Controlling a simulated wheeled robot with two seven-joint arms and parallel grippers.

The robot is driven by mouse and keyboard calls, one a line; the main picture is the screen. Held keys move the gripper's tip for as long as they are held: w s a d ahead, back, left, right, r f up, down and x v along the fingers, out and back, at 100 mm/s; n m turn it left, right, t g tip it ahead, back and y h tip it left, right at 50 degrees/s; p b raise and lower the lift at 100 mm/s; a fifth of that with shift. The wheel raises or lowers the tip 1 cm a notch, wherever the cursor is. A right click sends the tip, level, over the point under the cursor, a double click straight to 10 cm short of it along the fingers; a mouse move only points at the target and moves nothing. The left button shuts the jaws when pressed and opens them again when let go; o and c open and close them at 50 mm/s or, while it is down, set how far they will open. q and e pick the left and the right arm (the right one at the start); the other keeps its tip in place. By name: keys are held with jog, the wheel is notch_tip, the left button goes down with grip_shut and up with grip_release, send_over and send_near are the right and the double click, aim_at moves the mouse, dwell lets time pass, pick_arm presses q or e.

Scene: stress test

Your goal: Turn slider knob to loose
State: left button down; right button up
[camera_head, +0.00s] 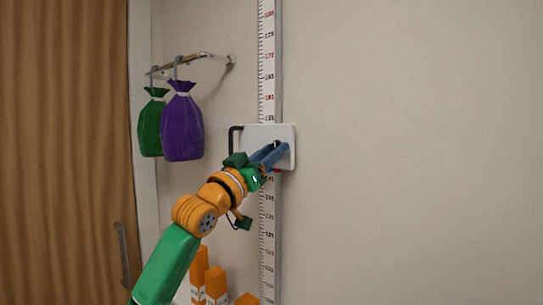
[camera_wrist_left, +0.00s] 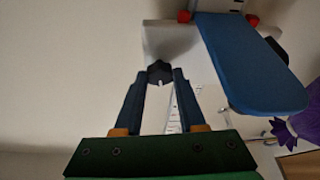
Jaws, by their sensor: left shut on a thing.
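The white slider plate (camera_head: 285,133) sits on the vertical ruler rail (camera_head: 267,60) on the wall. Its small black knob (camera_wrist_left: 160,73) shows in the left wrist view between my left fingertips. My left gripper (camera_head: 277,149) reaches the front of the slider plate from below left, with its blue fingers shut on the knob. The left gripper (camera_wrist_left: 161,80) also shows in the wrist view, with a finger on each side of the knob. In the head view the fingers mostly hide the knob, and its turn position cannot be read. My right gripper is not in view.
A blue slab (camera_wrist_left: 245,65) juts from the slider close to the fingers. A green bag (camera_head: 151,128) and a purple bag (camera_head: 182,125) hang from a wall rail at left. Orange boxes (camera_head: 215,283) stand below. The wall at right is clear.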

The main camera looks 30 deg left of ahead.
pick_arm(q)
jog(key=n+g+y, duration=0.1)
jog(key=n+y, duration=0.1)
jog(key=n, duration=0.4)
jog(key=n+g+y+p, duration=0.1)
jog(key=n+g+y, duration=0.1)
jog(key=n, duration=0.4)
jog(key=r+n+g+y+p, duration=0.1)
jog(key=n+y, duration=0.1)
jog(key=n, duration=0.5)
jog(key=shift+d+g+y, duration=0.3)
jog(key=shift+d+g, duration=0.05)
jog(key=shift+g, duration=0.05)
jog(key=shift+f+n+p, duration=0.1)
jog(key=shift+n+p, duration=0.25)
jog(key=shift+n, duration=0.25)
jog(key=shift+c, duration=2.4)
grip_release()
jog(key=shift+a, duration=0.1)
jog(key=shift+s, duration=0.1)
